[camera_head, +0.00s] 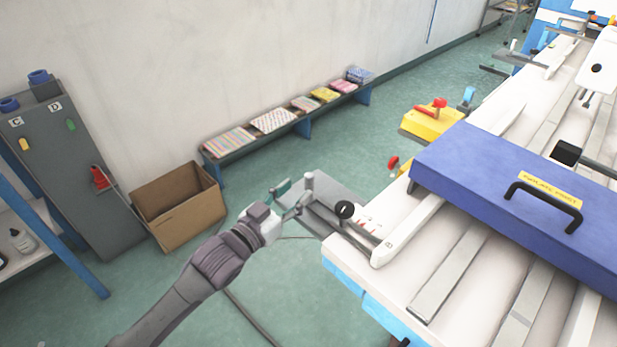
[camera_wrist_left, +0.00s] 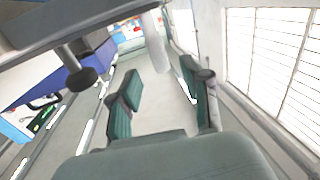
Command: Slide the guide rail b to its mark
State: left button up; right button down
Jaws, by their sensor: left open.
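My left gripper (camera_head: 292,205) is in the head view, off the near left corner of the white table, beside a grey plate (camera_head: 338,200) with a short upright grey post (camera_head: 309,188). In the left wrist view its two green fingers (camera_wrist_left: 160,98) are apart, with no object gripped between them. A pale upright cylinder (camera_wrist_left: 155,42) shows beyond the fingers. I cannot tell which part is guide rail b. My right gripper is not in view.
A blue cover (camera_head: 470,165) with a black handle (camera_head: 543,205) spans the table. Grey strips (camera_head: 450,272) run along the white tabletop. A cardboard box (camera_head: 180,207) and low bench (camera_head: 285,130) stand behind my arm.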

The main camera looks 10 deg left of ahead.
aim_at(306, 183)
pick_arm(q)
jog(key=x, duration=0.6)
jog(key=shift+s, duration=0.1)
grip_shut()
